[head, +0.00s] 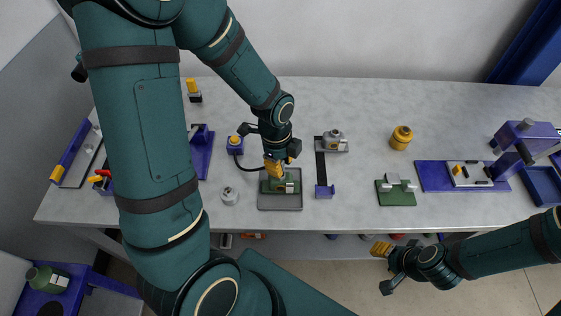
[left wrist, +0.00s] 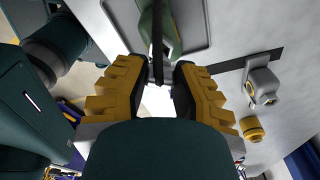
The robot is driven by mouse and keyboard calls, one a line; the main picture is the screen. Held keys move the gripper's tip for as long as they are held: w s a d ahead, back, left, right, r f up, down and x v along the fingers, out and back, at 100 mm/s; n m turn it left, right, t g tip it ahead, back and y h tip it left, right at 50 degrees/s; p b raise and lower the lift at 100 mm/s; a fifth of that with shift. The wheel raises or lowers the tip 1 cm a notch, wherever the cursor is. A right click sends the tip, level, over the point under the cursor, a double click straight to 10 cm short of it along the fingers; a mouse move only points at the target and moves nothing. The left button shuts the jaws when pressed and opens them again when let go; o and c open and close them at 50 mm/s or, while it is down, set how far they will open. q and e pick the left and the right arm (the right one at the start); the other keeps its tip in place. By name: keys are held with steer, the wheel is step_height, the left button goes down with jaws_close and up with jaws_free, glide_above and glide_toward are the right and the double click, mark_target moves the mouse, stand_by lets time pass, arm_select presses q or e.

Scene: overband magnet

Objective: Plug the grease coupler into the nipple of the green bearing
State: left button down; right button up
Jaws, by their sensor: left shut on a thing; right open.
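The green bearing (head: 292,187) sits on a grey tray (head: 280,207) near the table's front edge, and part of it also shows at the top of the left wrist view (left wrist: 172,38). My left gripper (head: 276,168) is over the bearing, pointing down, and its yellow fingers (left wrist: 158,70) are shut on the grease coupler. The coupler is mostly hidden between the fingers. A dark hose (head: 246,168) runs from the blue-and-yellow stand (head: 236,147) to the gripper. The nipple is hidden, so I cannot tell whether the coupler touches it. My right gripper (head: 383,266) is open and empty, in front of the table.
A grey bearing (head: 334,138) on a dark strip stands right of the tray, with a yellow cylinder (head: 401,137) beyond. A small green block (head: 396,190) and a purple fixture (head: 465,175) are further right. A white round part (head: 229,195) lies left of the tray.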

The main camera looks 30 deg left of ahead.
arm_select(q)
steer(key=shift+f+b, duration=0.6)
steer(key=shift+f, duration=0.2)
steer(key=c, duration=0.8)
jaws_free()
step_height(320, 180, up, 12)
steer(key=a, duration=0.1)
